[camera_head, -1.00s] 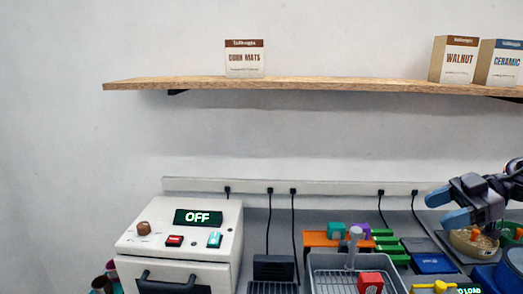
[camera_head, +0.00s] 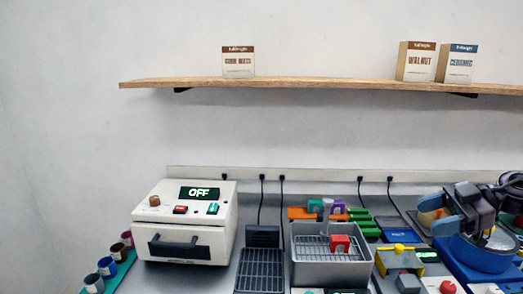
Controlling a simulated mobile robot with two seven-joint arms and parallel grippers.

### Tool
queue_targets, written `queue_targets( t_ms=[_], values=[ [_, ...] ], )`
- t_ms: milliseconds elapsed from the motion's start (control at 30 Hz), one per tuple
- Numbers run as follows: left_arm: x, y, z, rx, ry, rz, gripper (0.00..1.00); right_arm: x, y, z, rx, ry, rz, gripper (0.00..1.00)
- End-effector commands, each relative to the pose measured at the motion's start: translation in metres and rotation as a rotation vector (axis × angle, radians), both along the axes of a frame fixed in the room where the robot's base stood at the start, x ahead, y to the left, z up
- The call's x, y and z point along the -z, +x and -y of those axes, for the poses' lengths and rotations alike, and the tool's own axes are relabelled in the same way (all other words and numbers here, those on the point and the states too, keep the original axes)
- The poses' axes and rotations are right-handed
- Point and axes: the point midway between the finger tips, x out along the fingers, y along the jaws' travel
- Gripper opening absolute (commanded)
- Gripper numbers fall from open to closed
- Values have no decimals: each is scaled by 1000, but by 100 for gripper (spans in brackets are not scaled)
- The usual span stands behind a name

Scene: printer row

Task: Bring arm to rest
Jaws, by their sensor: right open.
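My right gripper (camera_head: 440,214) is at the right of the head view, on a dark arm that comes in from the right edge. Its blue-grey fingers point left, apart and with nothing held between them. My left gripper is out of view.
A white oven-like box (camera_head: 185,235) reading OFF stands at left. A grey basin (camera_head: 330,272) with a red block (camera_head: 340,244) is at centre. Cups (camera_head: 105,266) stand at lower left. A wooden shelf (camera_head: 300,83) holds boxes.

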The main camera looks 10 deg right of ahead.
Motion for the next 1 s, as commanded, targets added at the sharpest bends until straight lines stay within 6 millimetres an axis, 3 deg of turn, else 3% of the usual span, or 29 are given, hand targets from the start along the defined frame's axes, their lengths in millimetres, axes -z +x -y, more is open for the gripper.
queue_targets(
  t_ms=[33, 267, 567, 767, 1000],
  values=[
    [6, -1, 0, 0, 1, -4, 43, 18, 0, -6, 11, 46, 24, 57],
    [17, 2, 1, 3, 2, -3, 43, 75, 3, -31, 125, 234, 181, 57],
    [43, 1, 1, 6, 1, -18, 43, 191, -7, -59, 549, 422, 343, 57],
    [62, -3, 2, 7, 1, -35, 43, 282, -32, -75, 896, 371, 303, 57],
    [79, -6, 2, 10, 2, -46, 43, 386, -83, -108, 1191, 179, 92, 57]
  ],
)
